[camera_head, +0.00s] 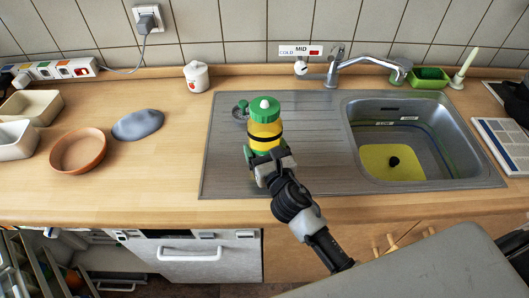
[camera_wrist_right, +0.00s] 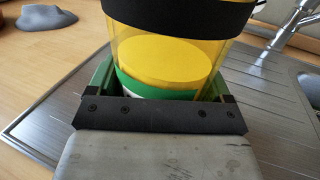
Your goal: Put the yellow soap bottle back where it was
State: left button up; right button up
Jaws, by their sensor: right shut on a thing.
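The yellow soap bottle (camera_head: 263,131) has a green cap with a white tip and a black band. It is over the left part of the steel drainboard (camera_head: 315,135). My right gripper (camera_head: 266,154) is shut on its lower part. In the right wrist view, the bottle's see-through yellow wall (camera_wrist_right: 190,50) stands between the green fingers of the gripper (camera_wrist_right: 160,95). The bottle looks close to upright; I cannot tell whether its base touches the drainboard. My left gripper is not in view.
The sink basin (camera_head: 405,112) with a yellow patch is at right, below the faucet (camera_head: 365,63). A green sponge holder (camera_head: 428,82) stands behind it. A terracotta bowl (camera_head: 79,153), a grey lump (camera_head: 137,124) and a white jar (camera_head: 196,76) are at left. The drainboard right of the bottle is clear.

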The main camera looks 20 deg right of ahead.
jog(key=shift+a+f, duration=0.1)
jog(key=shift+f, duration=0.5)
jog(key=shift+f, duration=0.2)
jog(key=o, duration=1)
jog(key=shift+o, duration=0.2)
jog(key=shift+r, duration=0.25)
jog(key=s, duration=0.3)
jog(key=s+b, duration=0.1)
jog(key=s, duration=0.3)
jog(key=s+b, duration=0.1)
jog(key=s, duration=0.2)
jog(key=shift+s+d+f, duration=0.25)
jog(key=shift+s+d, duration=0.1)
jog(key=shift+s+r+b, duration=0.15)
jog(key=shift+s+b, duration=0.2)
jog(key=shift+s, duration=0.35)
